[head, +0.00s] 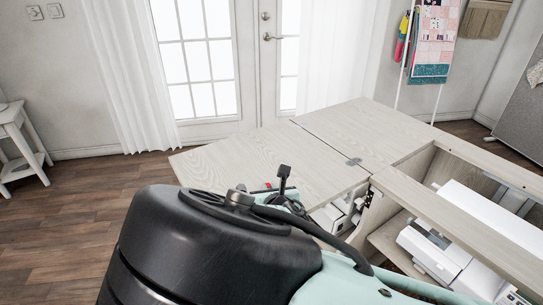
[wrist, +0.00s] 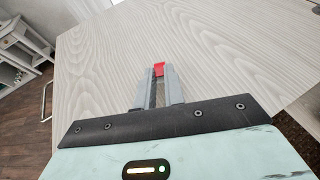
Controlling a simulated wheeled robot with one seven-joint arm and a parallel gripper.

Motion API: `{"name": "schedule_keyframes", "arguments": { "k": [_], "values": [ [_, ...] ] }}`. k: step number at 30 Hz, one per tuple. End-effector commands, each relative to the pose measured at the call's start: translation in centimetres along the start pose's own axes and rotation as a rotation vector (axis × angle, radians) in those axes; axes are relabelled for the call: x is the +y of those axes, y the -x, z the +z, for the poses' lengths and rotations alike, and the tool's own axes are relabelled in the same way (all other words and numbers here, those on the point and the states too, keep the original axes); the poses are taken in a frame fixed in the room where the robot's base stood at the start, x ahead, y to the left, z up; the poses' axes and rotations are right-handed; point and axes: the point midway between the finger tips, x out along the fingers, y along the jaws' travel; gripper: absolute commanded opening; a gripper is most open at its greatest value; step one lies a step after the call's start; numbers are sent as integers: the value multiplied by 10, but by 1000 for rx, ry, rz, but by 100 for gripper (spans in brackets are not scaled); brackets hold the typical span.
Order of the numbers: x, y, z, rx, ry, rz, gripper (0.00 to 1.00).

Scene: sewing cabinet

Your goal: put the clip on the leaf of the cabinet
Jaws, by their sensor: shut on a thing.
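The clip (wrist: 159,69) is a small red piece at the fingertips of my gripper (wrist: 160,76) in the wrist view. My gripper is shut on it, with a grey finger on each side. The pale wood-grain leaf (wrist: 100,65) of the cabinet lies behind and below the clip; I cannot tell whether the clip touches it. In the head view the leaf (head: 230,165) extends left from the cabinet (head: 345,125). There my arm hides most of the gripper, and only a bit of red shows over the leaf.
A white sewing machine (head: 435,255) sits in the cabinet's open well at the right. A white side table (head: 22,140) stands at the far left. Glass doors (head: 205,60) and a white curtain (head: 125,70) are behind. The leaf's top looks bare around the gripper.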

Motion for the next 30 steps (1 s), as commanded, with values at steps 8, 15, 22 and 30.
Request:
{"name": "schedule_keyframes", "arguments": {
  "k": [8, 15, 22, 30],
  "values": [
    [-1, -6, -14, 0, -1, -1, 0],
    [-1, -7, -17, 0, 0, -1, 19],
    [-1, -7, -17, 0, -1, -1, 32],
    [-3, -6, -9, 1, 0, -2, 32]
  ]
}}
